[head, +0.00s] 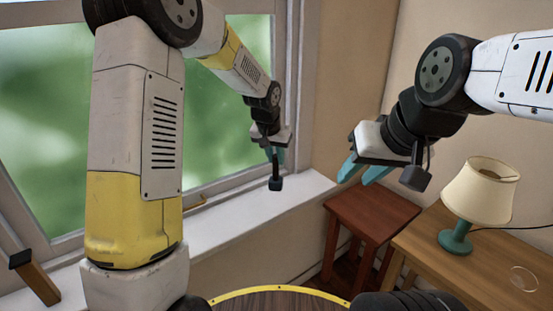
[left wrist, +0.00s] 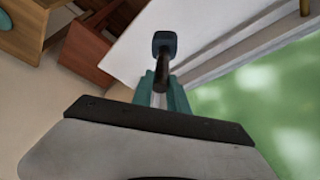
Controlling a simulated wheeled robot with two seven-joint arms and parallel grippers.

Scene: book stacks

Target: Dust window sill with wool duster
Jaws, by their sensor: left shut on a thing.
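My left gripper (head: 275,160) is over the right part of the white window sill (head: 240,220). In the left wrist view its teal fingers (left wrist: 163,95) are shut on a dark handle with a dark blue block at its end, which I take for the wool duster (left wrist: 164,43). No fluffy wool shows. I cannot tell whether the duster touches the sill, which also shows in the left wrist view (left wrist: 125,50). My right gripper (head: 363,173) is open and empty, held above a red-brown stool.
The window (head: 50,110) rises behind the sill. The red-brown stool (head: 372,212) stands right of the sill, beside a wooden table (head: 430,245) with a lamp (head: 480,192). A dark-topped wooden piece (head: 38,282) is at the lower left.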

